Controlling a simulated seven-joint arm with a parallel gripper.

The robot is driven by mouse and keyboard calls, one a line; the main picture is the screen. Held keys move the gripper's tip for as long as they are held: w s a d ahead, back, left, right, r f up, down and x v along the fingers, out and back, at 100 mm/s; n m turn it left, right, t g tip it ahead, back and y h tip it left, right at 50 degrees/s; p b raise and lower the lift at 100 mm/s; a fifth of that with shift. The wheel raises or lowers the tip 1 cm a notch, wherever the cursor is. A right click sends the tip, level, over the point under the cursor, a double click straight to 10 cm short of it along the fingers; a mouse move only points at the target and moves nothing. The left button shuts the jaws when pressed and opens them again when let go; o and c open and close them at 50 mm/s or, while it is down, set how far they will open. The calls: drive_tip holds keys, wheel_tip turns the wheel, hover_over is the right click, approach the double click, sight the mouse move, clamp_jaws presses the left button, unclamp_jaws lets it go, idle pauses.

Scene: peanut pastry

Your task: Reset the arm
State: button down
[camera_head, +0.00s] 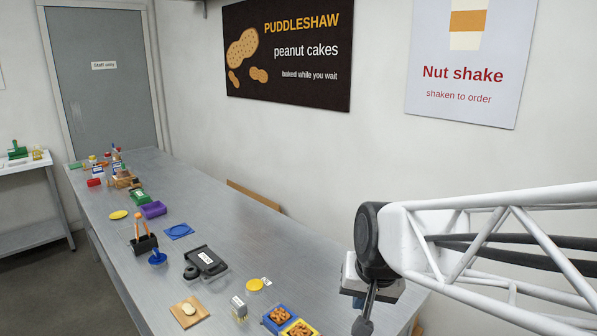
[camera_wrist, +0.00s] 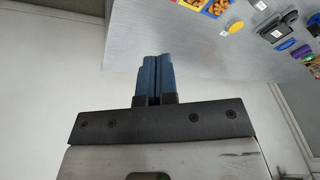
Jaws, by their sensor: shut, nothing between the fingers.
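My gripper (camera_wrist: 156,76) shows in the wrist view with its two blue fingers side by side and shut, nothing between them. In the head view my white lattice arm comes in from the right, and its dark wrist hangs over the near right end of the steel counter (camera_head: 225,215). The fingers are not clear in the head view. My gripper is apart from every object on the counter.
Blue and yellow trays of peanut cakes (camera_head: 278,316) stand closest to my arm. A wooden board (camera_head: 188,311), a black appliance (camera_head: 206,262), a yellow disc (camera_head: 255,285) and several small items line the counter. A wall with a nut shake poster (camera_head: 465,70) stands behind.

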drive_tip(key=s+d, duration=0.3)
drive_tip(key=s, duration=0.3)
drive_tip(key=s+d+n+g+h, duration=0.1)
drive_tip(key=s+d, duration=0.3)
drive_tip(key=s, duration=0.2)
drive_tip(key=shift+r+n, duration=0.2)
drive_tip(key=shift+n, duration=0.1)
